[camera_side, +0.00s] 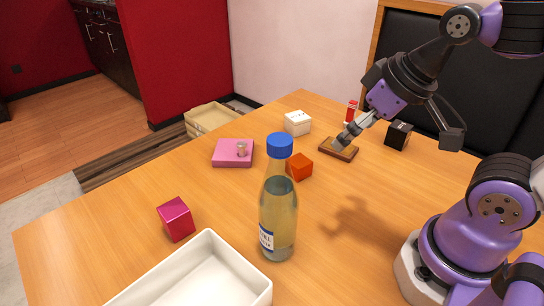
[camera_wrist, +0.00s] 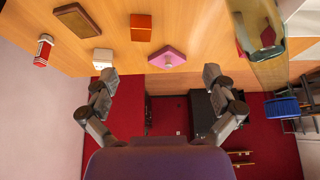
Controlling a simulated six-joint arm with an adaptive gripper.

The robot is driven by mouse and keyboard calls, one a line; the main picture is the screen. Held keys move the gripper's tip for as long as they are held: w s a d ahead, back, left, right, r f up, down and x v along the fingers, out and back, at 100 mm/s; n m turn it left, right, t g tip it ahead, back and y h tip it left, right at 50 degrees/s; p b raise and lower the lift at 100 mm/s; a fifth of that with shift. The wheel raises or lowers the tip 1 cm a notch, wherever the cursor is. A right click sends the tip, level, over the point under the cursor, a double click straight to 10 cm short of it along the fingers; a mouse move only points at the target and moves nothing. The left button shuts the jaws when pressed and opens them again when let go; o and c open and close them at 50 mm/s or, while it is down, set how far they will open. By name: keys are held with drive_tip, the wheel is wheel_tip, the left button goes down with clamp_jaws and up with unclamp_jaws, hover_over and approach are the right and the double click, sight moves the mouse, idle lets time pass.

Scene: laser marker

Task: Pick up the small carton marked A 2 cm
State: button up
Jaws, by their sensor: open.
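A small white carton (camera_side: 297,122) with dark marks on it stands near the table's far edge; the marks are too small to read as A. It also shows in the wrist view (camera_wrist: 103,57), just beyond the left fingertip in the picture. My gripper (camera_side: 397,138) is in the air over the right part of the table, to the right of the white carton in the side view. Its two fingers are spread wide with nothing between them, as the wrist view (camera_wrist: 158,78) also shows.
A clear bottle with a blue cap (camera_side: 280,145) stands mid-table. Near it are an orange block (camera_side: 299,167), a pink box with a knob (camera_side: 226,154), and a wooden board (camera_side: 347,154). A magenta cube (camera_side: 176,220), white tray (camera_side: 240,276), black cube (camera_side: 397,137) and red-white item (camera_side: 351,110) stand around.

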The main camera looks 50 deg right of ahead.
drive_tip(key=m+h, duration=0.1)
drive_tip(key=m, duration=0.1)
hover_over(298, 116)
drive_tip(key=s, duration=0.3)
drive_tip(key=shift+t, duration=0.4)
drive_tip(key=f, duration=0.6)
drive_tip(key=a+f, duration=0.1)
drive_tip(key=f, duration=0.3)
drive_tip(key=shift+s+f, duration=0.1)
drive_tip(key=shift+d+x, duration=0.15)
drive_tip(key=shift+x, duration=1.45)
drive_tip(key=shift+d+x, duration=0.2)
drive_tip(key=shift+x, duration=1.4)
drive_tip(key=c, duration=1.2)
